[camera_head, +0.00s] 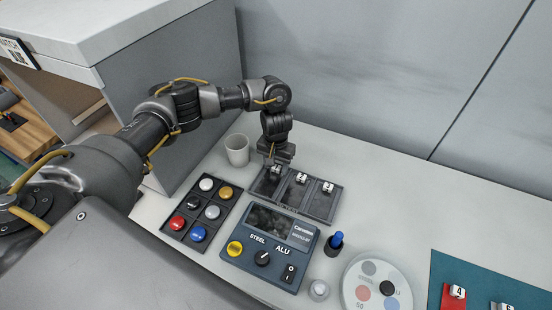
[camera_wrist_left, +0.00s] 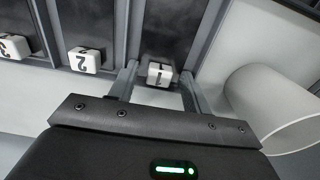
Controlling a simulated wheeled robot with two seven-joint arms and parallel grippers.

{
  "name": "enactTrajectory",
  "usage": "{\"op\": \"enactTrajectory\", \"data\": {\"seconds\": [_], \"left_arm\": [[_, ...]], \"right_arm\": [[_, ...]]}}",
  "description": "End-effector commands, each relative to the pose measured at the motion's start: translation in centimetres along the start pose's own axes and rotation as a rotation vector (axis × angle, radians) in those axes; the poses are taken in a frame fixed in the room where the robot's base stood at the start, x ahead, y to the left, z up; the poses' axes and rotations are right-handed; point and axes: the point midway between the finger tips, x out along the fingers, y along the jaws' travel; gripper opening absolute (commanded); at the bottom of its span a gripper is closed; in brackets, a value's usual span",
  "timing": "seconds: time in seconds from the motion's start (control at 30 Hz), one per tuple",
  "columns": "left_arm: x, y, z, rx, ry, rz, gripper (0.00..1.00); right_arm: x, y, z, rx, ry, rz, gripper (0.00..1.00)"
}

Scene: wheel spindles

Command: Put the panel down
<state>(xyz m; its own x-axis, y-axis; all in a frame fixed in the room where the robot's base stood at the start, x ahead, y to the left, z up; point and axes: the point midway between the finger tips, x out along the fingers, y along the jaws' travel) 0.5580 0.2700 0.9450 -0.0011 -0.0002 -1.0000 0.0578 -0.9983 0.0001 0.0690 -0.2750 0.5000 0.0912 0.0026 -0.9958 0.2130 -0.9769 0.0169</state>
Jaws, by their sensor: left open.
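A dark panel (camera_head: 266,187) with a white tag marked 1 lies flat in the leftmost place of a row of dark panels on the grey table. In the left wrist view the panel (camera_wrist_left: 178,28) and its tag (camera_wrist_left: 160,73) show close up. My left gripper (camera_head: 274,164) is down at the tag end of this panel. In the wrist view its fingers (camera_wrist_left: 158,82) stand apart, one on each side of the tag, with gaps visible. My right gripper is out of view.
Panels marked 2 (camera_head: 295,196) and 3 (camera_head: 321,207) lie alongside. A white cup (camera_head: 237,150) stands close to my gripper. A button tray (camera_head: 187,215), a blue console (camera_head: 268,246), a round disc (camera_head: 360,293) and a teal board (camera_head: 482,276) occupy the front. The back right is clear.

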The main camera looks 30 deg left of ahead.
Motion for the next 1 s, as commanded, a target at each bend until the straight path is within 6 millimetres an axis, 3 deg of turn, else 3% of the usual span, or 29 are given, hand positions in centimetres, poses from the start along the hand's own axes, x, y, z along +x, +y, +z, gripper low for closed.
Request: {"op": "enactTrajectory", "data": {"seconds": [0.53, 0.7, 1.0], "left_arm": [[-10.1, 0.0, -0.1, 0.002, 0.006, -0.001, 0.48], [-11.6, 0.0, -0.1, 0.000, 0.003, 0.000, 0.48], [-12.0, 0.0, 0.0, 0.000, 0.001, 0.000, 0.48]], "right_arm": [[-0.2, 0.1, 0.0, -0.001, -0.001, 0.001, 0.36], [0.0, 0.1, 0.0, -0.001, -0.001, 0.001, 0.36], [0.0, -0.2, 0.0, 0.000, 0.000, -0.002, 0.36]]}}
